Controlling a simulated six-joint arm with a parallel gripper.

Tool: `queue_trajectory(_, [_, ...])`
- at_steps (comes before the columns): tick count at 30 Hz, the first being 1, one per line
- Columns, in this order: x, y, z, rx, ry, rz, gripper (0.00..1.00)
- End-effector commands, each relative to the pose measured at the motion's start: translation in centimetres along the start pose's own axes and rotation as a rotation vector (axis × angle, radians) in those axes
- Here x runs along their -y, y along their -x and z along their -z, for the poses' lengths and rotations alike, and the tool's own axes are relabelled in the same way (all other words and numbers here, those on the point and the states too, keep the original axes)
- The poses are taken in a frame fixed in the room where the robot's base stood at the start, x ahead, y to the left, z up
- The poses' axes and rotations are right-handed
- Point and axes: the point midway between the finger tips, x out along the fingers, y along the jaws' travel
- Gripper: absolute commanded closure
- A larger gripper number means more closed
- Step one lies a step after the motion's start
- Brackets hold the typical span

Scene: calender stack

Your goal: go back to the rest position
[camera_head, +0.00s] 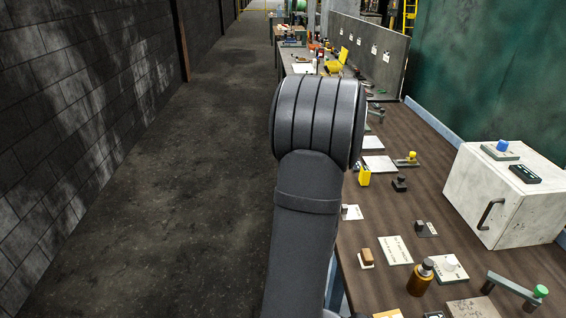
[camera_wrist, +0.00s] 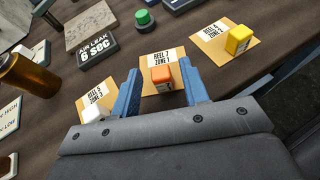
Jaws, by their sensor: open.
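My gripper (camera_wrist: 159,60) shows in the wrist view with its two blue fingers apart. An orange block (camera_wrist: 162,75) on a tan card (camera_wrist: 160,56) marked "REEL 7 ZONE 1" appears in the gap between the fingers. I cannot tell how far the fingers are above the card, and no contact with the block shows. A yellow block (camera_wrist: 238,39) sits on another tan card (camera_wrist: 212,40) to the right. A white block (camera_wrist: 94,112) on a "ZONE 3" card (camera_wrist: 99,98) lies at the left finger. In the head view my arm hides the gripper.
The bench (camera_head: 415,205) carries a white cabinet (camera_head: 510,195), an amber bottle (camera_head: 420,280) and a green-knobbed lever (camera_head: 515,287). The wrist view shows an "AIR LEAK 6 SEC" sign (camera_wrist: 97,52) and a green button (camera_wrist: 144,18). The aisle floor (camera_head: 190,190) left of the bench is clear.

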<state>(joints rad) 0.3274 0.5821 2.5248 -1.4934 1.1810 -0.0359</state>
Motion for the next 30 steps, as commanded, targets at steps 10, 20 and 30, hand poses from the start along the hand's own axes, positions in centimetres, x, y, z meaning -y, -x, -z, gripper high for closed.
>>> queue_trajectory(10, [-0.1,3.0,0.0,0.000,-0.001,-0.004,0.59])
queue_trajectory(20, [-0.1,5.9,0.0,0.001,-0.001,-0.004,0.59])
queue_trajectory(30, [-0.1,8.9,0.0,-0.001,-0.001,-0.004,0.59])
